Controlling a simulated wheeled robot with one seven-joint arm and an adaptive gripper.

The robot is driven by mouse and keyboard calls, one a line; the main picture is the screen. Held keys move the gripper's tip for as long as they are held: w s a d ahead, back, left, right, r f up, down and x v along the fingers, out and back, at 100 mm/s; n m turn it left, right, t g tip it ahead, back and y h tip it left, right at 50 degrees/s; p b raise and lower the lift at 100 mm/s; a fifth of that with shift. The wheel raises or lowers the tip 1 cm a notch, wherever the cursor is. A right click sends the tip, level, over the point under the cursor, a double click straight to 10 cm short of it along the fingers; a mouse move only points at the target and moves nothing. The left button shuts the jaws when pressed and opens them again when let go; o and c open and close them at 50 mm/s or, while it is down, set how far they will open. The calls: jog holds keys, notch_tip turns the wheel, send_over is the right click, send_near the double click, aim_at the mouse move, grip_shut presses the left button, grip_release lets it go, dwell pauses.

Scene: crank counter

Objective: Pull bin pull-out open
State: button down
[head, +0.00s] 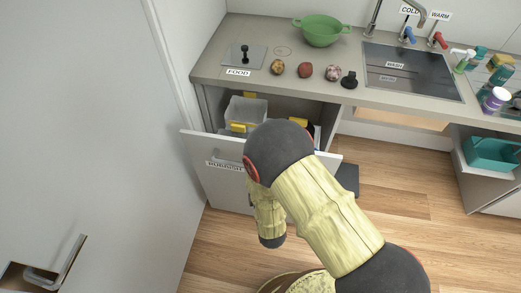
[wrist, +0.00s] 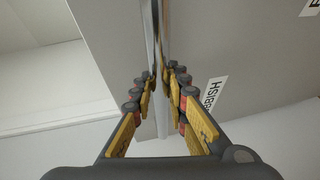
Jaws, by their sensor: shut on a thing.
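The bin pull-out (head: 222,188) stands out from under the counter in the head view, with a pale front labelled "RUBBISH". Its open top shows a translucent grey bin (head: 246,110) with yellow grips, and part of a second bin behind my arm. In the wrist view, my gripper (wrist: 160,84) is closed around the metal handle bar (wrist: 157,38), one finger on each side. The pull-out's front fills much of that view, with the label (wrist: 212,92) to the right.
The counter (head: 210,72) holds a green colander (head: 321,30), several foods, a black knob and a sink (head: 410,72). A grey door (head: 90,130) with a handle stands at left. A teal caddy (head: 490,153) sits at right. Wooden floor (head: 420,195) is clear at centre right.

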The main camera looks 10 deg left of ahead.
jog(key=s+p, duration=0.1)
jog(key=s, duration=1.5)
jog(key=shift+a, duration=0.2)
jog(key=shift+f, duration=0.1)
jog(key=c, duration=1.7)
grip_release()
jog(key=shift+c, duration=0.2)
jog(key=shift+a, duration=0.1)
